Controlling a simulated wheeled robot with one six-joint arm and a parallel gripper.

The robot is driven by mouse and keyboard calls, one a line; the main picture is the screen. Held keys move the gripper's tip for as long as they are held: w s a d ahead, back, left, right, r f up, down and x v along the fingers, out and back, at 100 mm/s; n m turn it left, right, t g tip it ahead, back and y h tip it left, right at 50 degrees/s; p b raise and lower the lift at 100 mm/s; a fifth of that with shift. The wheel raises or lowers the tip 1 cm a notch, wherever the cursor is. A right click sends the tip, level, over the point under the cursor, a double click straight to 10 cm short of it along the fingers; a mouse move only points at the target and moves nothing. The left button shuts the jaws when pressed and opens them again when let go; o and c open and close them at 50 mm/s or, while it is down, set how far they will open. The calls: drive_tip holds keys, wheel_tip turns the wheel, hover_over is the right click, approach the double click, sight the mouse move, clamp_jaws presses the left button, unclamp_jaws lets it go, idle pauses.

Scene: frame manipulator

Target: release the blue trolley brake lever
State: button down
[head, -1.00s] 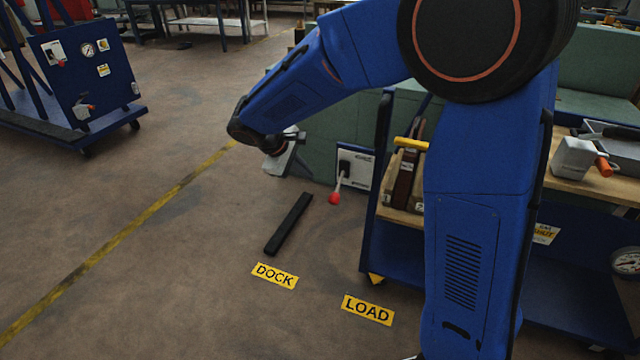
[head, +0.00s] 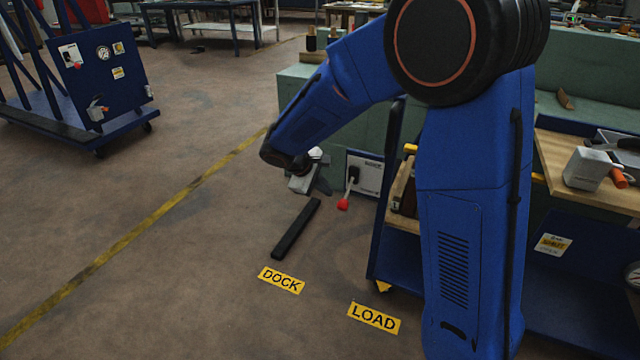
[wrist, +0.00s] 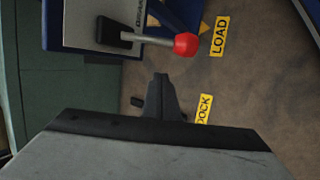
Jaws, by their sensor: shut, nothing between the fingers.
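Another small red-tipped lever (head: 76,65) is on the left blue trolley's panel (head: 115,90). My gripper (head: 318,186) is shut and empty, left of the near lever. Its dark fingers (wrist: 162,98) appear apart from the knob in the wrist view.
A black bar (head: 296,228) lies on the floor near the yellow DOCK (head: 281,280) and LOAD (head: 374,317) signs. The green block (head: 330,105) stands behind my gripper. Open floor (head: 200,240) lies to the left, crossed by a yellow line.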

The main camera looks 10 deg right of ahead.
sight(347, 194)
drive_tip(key=shift+s+d+r, duration=0.1)
drive_tip(key=shift+s+d, duration=0.5)
drive_tip(key=shift+d, duration=0.15)
drive_tip(key=shift+s+d, duration=0.55)
drive_tip(key=shift+d, duration=0.2)
